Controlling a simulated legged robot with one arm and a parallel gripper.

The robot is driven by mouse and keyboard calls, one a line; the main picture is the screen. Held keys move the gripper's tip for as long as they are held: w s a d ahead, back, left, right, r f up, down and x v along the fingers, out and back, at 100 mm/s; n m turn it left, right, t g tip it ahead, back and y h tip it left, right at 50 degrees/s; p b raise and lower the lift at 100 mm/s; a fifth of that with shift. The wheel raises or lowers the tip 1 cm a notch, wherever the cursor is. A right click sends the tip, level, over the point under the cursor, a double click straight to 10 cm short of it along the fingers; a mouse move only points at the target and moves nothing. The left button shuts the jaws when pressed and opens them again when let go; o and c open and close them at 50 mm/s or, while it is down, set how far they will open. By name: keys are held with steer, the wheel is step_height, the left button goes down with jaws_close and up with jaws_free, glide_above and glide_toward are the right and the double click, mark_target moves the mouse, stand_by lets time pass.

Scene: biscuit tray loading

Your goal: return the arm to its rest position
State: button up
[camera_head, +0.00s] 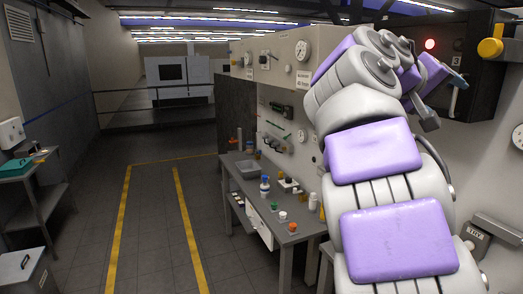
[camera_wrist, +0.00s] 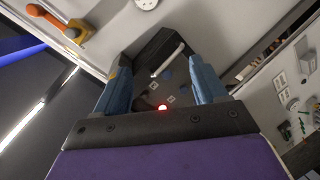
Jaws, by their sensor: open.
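My arm, with white links and purple pads, rises on the right side of the head view and bends at the top. My gripper (camera_wrist: 160,68) has two blue fingers, spread apart with nothing held between them. In the head view the gripper end is partly hidden behind my upper arm, and a blue finger shows near the black cabinet (camera_head: 478,90). In the wrist view a dark panel with a pale handle (camera_wrist: 168,60) shows beyond the fingers. Whether the fingers touch anything cannot be told. No biscuit or tray can be made out.
A workbench (camera_head: 300,233) with bottles, jars and a grey bin (camera_head: 245,168) stands left of my arm. The floor between the yellow lines (camera_head: 150,235) is clear.

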steer(key=s+a+f+g+y+b, duration=0.15)
steer(key=s+f, duration=0.25)
steer(key=f, duration=0.5)
steer(key=s+a+f+n+g+y, duration=0.1)
steer(key=s+a+f+y, duration=0.3)
steer(key=f, duration=0.6)
steer(key=s+a+f+g+y, duration=0.1)
steer(key=s+f+y, duration=0.1)
steer(key=s+f, duration=0.5)
steer(key=s+a+f+g+y, duration=0.1)
steer(key=s+a+f+y, duration=0.1)
steer(key=s+a+f, duration=0.3)
steer(key=s+a+f+g+y+b, duration=0.1)
steer(key=s+a+f+y, duration=0.1)
steer(key=s+a+f, duration=0.3)
steer(key=s+a+f+n+g+y, duration=0.1)
steer(key=s+a+f, duration=0.4)
steer(key=s+f, duration=0.5)
step_height(320, 180, down, 4)
steer(key=shift+s+f+g+y+b, duration=0.15)
steer(key=shift+g+y+b, duration=0.2)
steer(key=shift+g+y, duration=0.2)
steer(key=shift+c, duration=0.2)
